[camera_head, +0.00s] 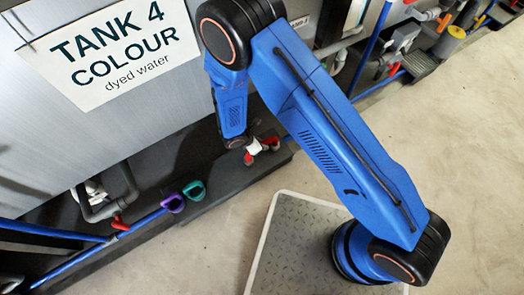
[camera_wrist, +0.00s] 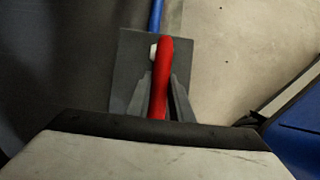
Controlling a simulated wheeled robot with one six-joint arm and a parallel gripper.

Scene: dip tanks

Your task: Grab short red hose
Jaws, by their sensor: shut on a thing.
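The short red hose (camera_wrist: 164,60) stands between the two grey fingers of my gripper (camera_wrist: 158,88) in the wrist view, and the fingers are shut on it. A small white piece shows at its left side near the top. In the camera_head view, red parts of the hose (camera_head: 273,143) show beside a pale piece at the end of my blue arm, low in front of the tank. My gripper's fingers are too small to make out there. The lower part of the hose is hidden in the wrist view.
A purple loop (camera_head: 172,203) and a green loop (camera_head: 194,190) sit on the dark ledge left of the hose. A blue pipe (camera_head: 145,221) with a red handle (camera_head: 120,223) runs along the tank (camera_head: 40,130). Bare floor (camera_head: 215,245) lies in front.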

